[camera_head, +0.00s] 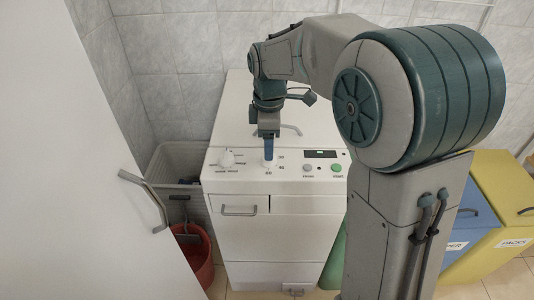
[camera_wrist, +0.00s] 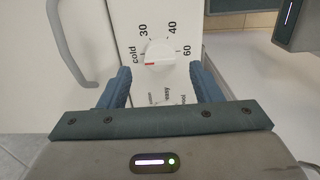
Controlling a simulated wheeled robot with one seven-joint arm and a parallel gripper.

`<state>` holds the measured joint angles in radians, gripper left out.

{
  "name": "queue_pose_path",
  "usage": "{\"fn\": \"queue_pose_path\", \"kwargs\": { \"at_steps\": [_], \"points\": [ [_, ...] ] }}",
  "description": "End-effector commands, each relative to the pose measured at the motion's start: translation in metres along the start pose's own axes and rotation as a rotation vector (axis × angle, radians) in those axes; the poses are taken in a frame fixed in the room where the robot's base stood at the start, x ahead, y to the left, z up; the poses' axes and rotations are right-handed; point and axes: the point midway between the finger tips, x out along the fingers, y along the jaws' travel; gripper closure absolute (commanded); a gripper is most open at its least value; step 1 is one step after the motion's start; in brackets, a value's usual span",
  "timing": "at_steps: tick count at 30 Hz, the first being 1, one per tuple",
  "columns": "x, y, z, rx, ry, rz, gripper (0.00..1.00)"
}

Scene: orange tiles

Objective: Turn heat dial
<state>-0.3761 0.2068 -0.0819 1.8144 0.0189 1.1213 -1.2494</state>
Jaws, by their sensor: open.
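The heat dial (camera_wrist: 160,54) is a round white knob with a red mark at its lower left. The labels cold, 30, 40 and 60 run around it, and the mark is nearest cold. In the head view the dial (camera_head: 268,164) is partly hidden by my gripper. My gripper (camera_head: 268,148) points down over it. In the wrist view my gripper (camera_wrist: 160,72) is open, its blue fingers at either side of the dial with gaps between. I cannot tell whether the fingertips reach down to its level. The white washing machine (camera_head: 255,240) carries the panel.
A second white dial (camera_head: 227,158) sits to the left on the panel, with a display (camera_head: 320,154) and round buttons on the right. A white door with a handle (camera_head: 148,197) stands at left. A grey basket (camera_head: 178,165) and red bucket (camera_head: 196,258) are beside the machine.

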Motion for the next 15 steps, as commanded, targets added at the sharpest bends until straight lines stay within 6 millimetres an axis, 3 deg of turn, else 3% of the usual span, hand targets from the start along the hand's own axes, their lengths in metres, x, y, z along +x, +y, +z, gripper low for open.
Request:
{"fn": "queue_pose_path", "kwargs": {
  "at_steps": [6,15],
  "points": [
    [0.033,0.000,0.000,-0.001,-0.001,-0.002,0.42],
    [0.043,0.000,0.000,0.000,0.000,0.000,0.42]
  ]
}}
